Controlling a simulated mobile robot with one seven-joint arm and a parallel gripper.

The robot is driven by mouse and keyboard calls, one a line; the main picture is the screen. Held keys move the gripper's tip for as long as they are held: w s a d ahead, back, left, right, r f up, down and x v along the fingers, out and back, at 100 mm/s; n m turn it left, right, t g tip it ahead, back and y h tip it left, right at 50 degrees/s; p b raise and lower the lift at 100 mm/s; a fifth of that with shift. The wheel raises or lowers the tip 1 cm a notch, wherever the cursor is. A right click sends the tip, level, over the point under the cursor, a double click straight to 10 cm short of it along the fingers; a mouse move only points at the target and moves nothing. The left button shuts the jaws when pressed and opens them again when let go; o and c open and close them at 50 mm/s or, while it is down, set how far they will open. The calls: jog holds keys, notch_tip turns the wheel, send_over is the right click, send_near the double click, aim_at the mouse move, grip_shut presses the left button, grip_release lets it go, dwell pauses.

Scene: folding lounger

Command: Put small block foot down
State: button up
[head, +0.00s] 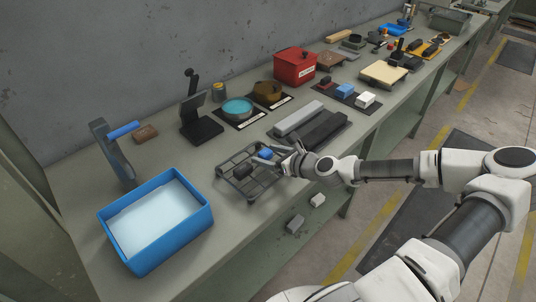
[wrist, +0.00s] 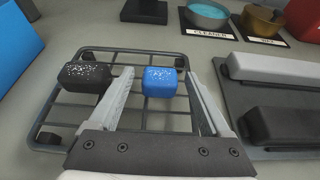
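A small blue block (wrist: 160,82), likely the block foot, sits on a dark wire rack (wrist: 103,57). It also shows in the head view (head: 265,153). A black block with a speckled top (wrist: 86,76) lies on the rack to its left. My gripper (wrist: 161,75) is open, with one finger on each side of the blue block. A small gap shows between the block and each finger. Whether the block touches the rack bars is hard to tell. In the head view my gripper (head: 279,157) reaches over the rack's right side.
A blue bin (head: 190,228) with pale contents stands left of the rack. A light grey bar (head: 298,118) and a dark bar (head: 318,131) lie on a dark mat to the right. Pans, a red box (head: 294,67) and a black stand (head: 201,125) are behind.

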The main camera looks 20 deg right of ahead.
jog(key=shift+r, duration=0.15)
jog(key=p+v, duration=0.1)
jog(key=v, duration=1.1)
jog(key=shift+p, duration=0.3)
